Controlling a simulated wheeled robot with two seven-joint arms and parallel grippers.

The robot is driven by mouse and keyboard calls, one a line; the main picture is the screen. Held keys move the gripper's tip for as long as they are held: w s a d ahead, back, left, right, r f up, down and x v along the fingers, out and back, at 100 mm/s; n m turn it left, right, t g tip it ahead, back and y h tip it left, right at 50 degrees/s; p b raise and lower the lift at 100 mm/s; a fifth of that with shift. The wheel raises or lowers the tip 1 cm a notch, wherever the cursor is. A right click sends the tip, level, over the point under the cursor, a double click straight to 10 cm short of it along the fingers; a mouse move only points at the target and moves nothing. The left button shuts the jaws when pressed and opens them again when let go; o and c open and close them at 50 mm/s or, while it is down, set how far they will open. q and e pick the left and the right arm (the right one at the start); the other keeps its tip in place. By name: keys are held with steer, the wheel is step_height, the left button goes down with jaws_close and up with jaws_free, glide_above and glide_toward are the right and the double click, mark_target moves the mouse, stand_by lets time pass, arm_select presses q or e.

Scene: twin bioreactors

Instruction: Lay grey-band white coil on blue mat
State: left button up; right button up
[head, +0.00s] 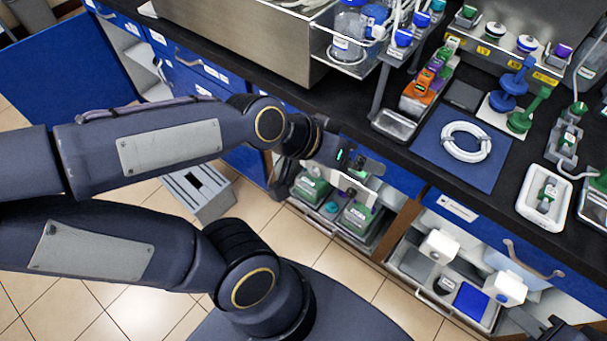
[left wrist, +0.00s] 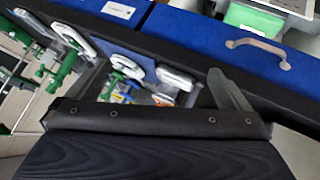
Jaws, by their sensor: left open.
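The white coil (head: 449,148) lies flat on the blue mat (head: 487,180) on the dark bench, wholly inside the mat's edges. Its grey band is too small to make out clearly. The mat (left wrist: 113,47) and coil (left wrist: 127,68) also show small in the left wrist view. My left gripper (head: 345,158) is over the bench's front edge, left of the mat, apart from the coil. It is open and empty; one finger shows in the left wrist view. My right gripper (head: 553,327) is at the bottom right edge, mostly cut off, far from the coil.
An orange tube rack (head: 420,92) stands left of the mat, and blue and green stands (head: 520,122) stand behind it. A white tray (head: 543,197) is to its right. Below the bench, open drawers hold green boxes (head: 357,217) and white items. A grey step stool (head: 199,193) stands on the floor.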

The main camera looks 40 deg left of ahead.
arm_select(q)
steer(key=s+a+f+n+g+y, duration=0.1)
steer(key=s+a+n+g, duration=0.1)
steer(key=s, duration=0.6)
steer(key=shift+a+f, duration=0.15)
steer(key=shift+a, duration=0.65)
steer(key=shift+s, duration=0.1)
